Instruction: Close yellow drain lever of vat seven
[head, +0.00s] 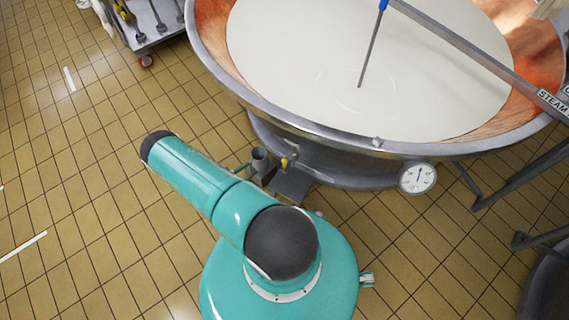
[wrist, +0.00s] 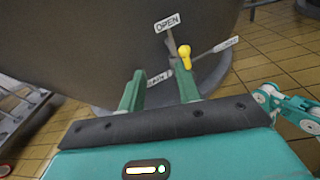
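The yellow drain lever (wrist: 185,56) stands at the lower wall of the copper vat (wrist: 100,40) in the wrist view, beside a sign reading OPEN (wrist: 167,22). A small yellow part, likely the same lever, shows below the vat rim in the head view (head: 285,162). My gripper (wrist: 159,72) is open, with its two green fingers apart and nothing held between them. The lever's yellow end appears just beyond the right fingertip; I cannot tell if they touch. The gripper is mostly hidden by my arm in the head view.
Other small signs (wrist: 226,44) (wrist: 159,78) sit around the lever. The vat (head: 375,145) holds white liquid and has a round dial gauge (head: 417,178). A wheeled trolley (head: 152,28) stands at upper left. The tiled floor (head: 70,160) at left is clear.

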